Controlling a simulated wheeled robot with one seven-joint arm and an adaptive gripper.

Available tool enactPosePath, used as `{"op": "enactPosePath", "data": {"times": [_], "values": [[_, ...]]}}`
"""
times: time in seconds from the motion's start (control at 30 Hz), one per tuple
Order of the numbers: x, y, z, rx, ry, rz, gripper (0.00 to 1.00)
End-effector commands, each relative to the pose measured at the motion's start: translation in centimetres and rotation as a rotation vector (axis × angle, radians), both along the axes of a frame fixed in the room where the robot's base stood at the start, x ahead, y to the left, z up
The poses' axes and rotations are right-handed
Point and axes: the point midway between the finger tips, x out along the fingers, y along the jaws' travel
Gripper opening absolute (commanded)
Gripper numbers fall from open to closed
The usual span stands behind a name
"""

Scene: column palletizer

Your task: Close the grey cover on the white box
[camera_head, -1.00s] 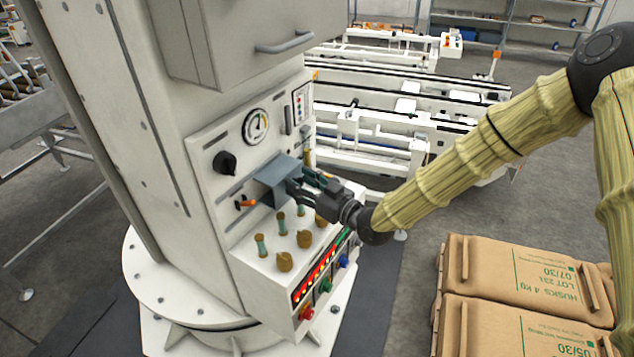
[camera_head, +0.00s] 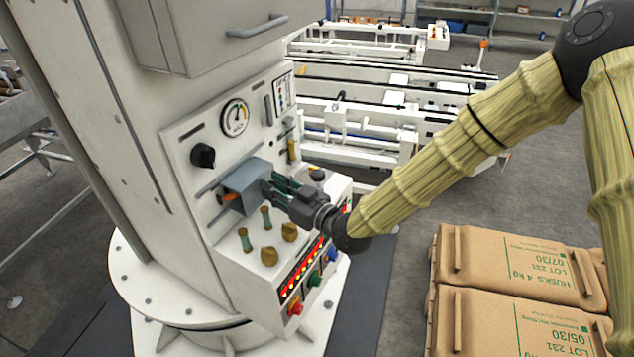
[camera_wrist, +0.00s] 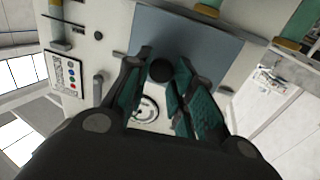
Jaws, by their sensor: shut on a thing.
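The white box (camera_head: 230,249) is the control box on the front of the white column. The grey cover (camera_head: 241,181) is a blue-grey plate on its face, below the gauge, tilted out from the panel. An orange-tipped lever (camera_head: 228,197) shows at the cover's left side, partly hidden. My gripper (camera_head: 269,187) is at the cover's right side, with its fingers closed in on it. In the wrist view the cover (camera_wrist: 195,40) lies beyond the fingers, and a dark round knob (camera_wrist: 160,70) sits between the fingertips. The exact contact is partly hidden.
A black knob (camera_head: 203,155) and a gauge (camera_head: 235,117) are above the cover. Several brass-coloured toggles (camera_head: 268,256) and coloured buttons (camera_head: 295,308) stand below my gripper. A white conveyor (camera_head: 380,100) is behind.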

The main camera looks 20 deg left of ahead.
Motion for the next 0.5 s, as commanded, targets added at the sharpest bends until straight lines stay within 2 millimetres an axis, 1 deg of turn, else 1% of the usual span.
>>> {"op": "enactPosePath", "data": {"times": [0.03,0.1,0.2,0.3,0.5], "values": [[-1.7,0.4,-0.8,-0.008,0.004,0.004,0.00],[-3.5,1.0,-0.8,-0.011,0.003,0.004,0.00],[-5.6,1.8,-0.6,-0.014,0.000,0.004,0.00],[-7.0,2.3,-0.4,-0.017,-0.002,0.004,0.00],[-7.7,2.9,-0.2,-0.018,-0.003,0.008,0.00]]}}
